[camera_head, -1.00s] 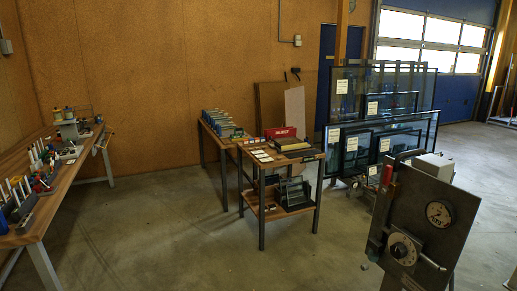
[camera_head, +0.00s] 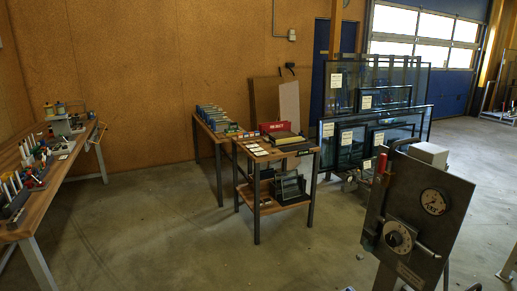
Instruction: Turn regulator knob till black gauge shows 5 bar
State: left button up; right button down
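A dark metal panel (camera_head: 412,223) stands at the right of the head view, tilted a little in the picture. A metal lever (camera_head: 428,250) is to the right of the dial, and a red handle (camera_head: 381,165) is at the panel's upper left edge. I cannot make out a black gauge. Neither of my grippers shows.
A wooden workbench (camera_head: 42,209) with bottles and tools runs along the left. A small two-shelf table (camera_head: 262,205) with a red box (camera_head: 272,127) stands in the middle. Framed glass panes (camera_head: 375,95) stand behind. The concrete floor (camera_head: 180,240) in front is clear.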

aim_at(393, 238)
jog(key=z, duration=1.25)
